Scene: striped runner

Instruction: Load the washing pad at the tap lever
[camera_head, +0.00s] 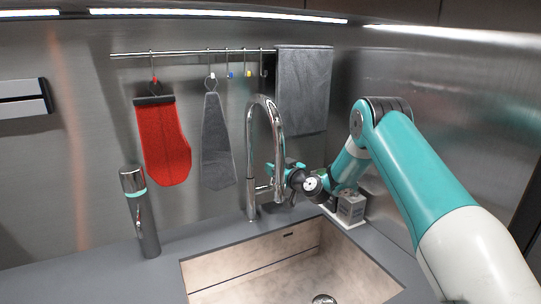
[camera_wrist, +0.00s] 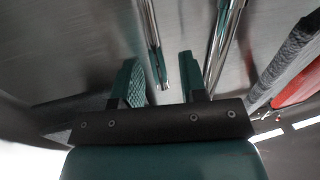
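The chrome tap (camera_head: 279,125) has a tall curved spout and stands behind the sink. Its thin lever (camera_head: 264,189) sticks out to the right from the lower tap body. My gripper (camera_head: 284,180) is beside the tap at lever height. In the wrist view my gripper (camera_wrist: 158,82) has its two teal fingers apart, with the end of a thin chrome rod (camera_wrist: 156,50) showing between them. I cannot tell whether either finger touches it. No object is clearly marked as the washing pad; a red pad-like cloth (camera_head: 165,145) hangs from the rail.
A grey tapered cloth (camera_head: 216,145) and a grey towel (camera_head: 303,90) hang from the rail (camera_head: 190,53). A steel cylinder (camera_head: 140,215) stands at left. A small grey block (camera_head: 351,208) sits behind my arm. The sink (camera_head: 300,268) is open in front.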

